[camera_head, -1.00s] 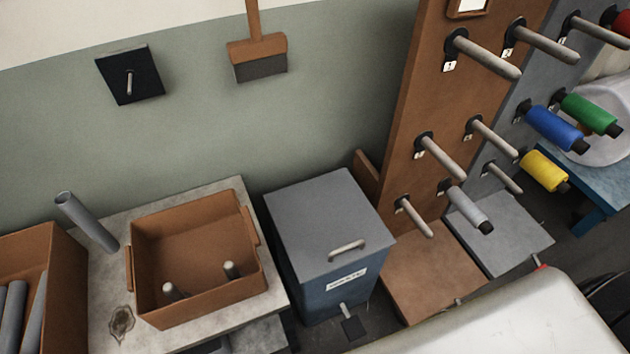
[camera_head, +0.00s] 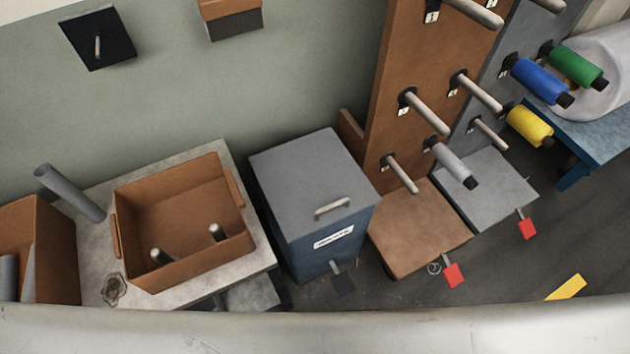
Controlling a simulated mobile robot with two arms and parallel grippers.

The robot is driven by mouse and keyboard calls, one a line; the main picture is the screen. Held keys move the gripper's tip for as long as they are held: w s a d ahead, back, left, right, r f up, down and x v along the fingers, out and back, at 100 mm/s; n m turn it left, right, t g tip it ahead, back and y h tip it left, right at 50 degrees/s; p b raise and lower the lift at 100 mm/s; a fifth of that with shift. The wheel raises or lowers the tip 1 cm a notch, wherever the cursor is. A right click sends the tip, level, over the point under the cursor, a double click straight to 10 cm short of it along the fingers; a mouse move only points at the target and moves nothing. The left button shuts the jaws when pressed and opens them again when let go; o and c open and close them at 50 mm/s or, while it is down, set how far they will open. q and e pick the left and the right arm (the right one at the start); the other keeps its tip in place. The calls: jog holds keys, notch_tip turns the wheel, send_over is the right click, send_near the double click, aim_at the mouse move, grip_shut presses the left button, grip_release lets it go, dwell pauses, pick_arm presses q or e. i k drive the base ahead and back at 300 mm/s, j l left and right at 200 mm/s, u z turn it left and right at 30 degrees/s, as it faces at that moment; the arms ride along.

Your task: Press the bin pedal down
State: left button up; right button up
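The bin (camera_head: 313,190) is a blue box with a flat grey lid and a pale handle (camera_head: 332,208) on top. A white label (camera_head: 334,237) is on its front. The lid lies closed. The bin pedal (camera_head: 343,284) is a dark plate on a short light bar, sticking out low at the bin's front just above the floor. Nothing touches it. Neither of my grippers shows in the head view.
A table with an open brown box (camera_head: 125,236) stands left of the bin. A pale curved surface (camera_head: 300,330) fills the bottom edge.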

aim_at(341, 282)
jog(key=k+l, duration=0.15)
jog(key=k, duration=0.15)
jog(key=k+l+z, duration=0.15)
jog(key=k, duration=0.2)
jog(key=i+l+u, duration=0.3)
jog(key=u, duration=0.15)
jog(key=i+l+u, duration=0.3)
jog(key=u, duration=0.2)
jog(key=l, duration=0.1)
